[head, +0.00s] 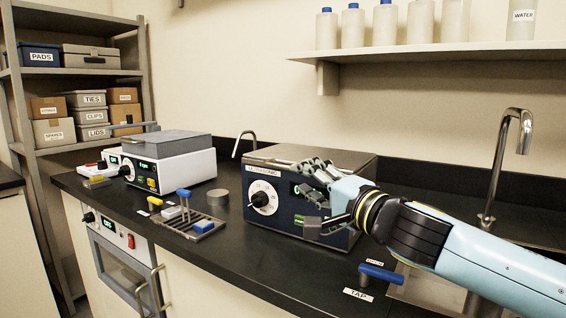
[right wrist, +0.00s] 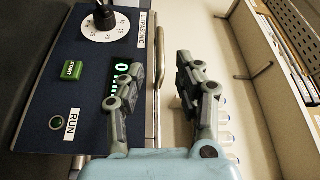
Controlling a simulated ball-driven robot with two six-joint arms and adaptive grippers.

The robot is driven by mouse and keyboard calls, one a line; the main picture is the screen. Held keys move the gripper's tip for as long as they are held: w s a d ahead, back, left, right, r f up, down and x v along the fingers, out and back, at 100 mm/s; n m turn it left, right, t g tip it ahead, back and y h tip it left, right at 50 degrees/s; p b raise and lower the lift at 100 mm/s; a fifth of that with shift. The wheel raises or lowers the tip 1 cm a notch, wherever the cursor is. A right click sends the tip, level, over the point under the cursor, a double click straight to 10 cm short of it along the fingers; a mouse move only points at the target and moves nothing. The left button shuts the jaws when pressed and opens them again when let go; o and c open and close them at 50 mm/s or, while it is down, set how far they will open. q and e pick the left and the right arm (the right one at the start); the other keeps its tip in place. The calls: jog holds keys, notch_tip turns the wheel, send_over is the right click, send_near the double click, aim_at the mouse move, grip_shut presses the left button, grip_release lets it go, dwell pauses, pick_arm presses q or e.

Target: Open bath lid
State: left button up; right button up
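The ultrasonic bath (head: 275,222) is a dark blue box with a dial, a green display and a closed lid (head: 345,160). A metal handle bar (head: 268,162) runs along the lid's front edge. My right gripper (head: 308,195) is open at the bath's front right, one finger near the lid edge and the other lower before the panel. In the right wrist view the handle bar (right wrist: 158,80) shows between the open fingers (right wrist: 162,80); I cannot tell how far in it is. The fingers hide part of the panel. My left gripper is not in view.
A white instrument with a grey lid (head: 168,142) stands to the left, with a small rack (head: 188,222) in front of it. A blue tap lever (head: 382,273), sink and faucet (head: 500,150) are at right. A shelf (head: 430,52) with bottles hangs above.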

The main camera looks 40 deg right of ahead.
aim_at(286, 169)
jog(key=w+p, duration=0.1)
jog(key=w, duration=0.1)
jog(key=w+r+p, duration=0.1)
jog(key=w, duration=0.2)
jog(key=shift+w+p, duration=0.1)
jog(key=shift+p, duration=0.3)
jog(key=shift+w+f+p, duration=0.2)
jog(key=shift+w+p, duration=0.2)
jog(key=shift+w, duration=1.1)
jog(key=shift+c, duration=0.2)
grip_shut()
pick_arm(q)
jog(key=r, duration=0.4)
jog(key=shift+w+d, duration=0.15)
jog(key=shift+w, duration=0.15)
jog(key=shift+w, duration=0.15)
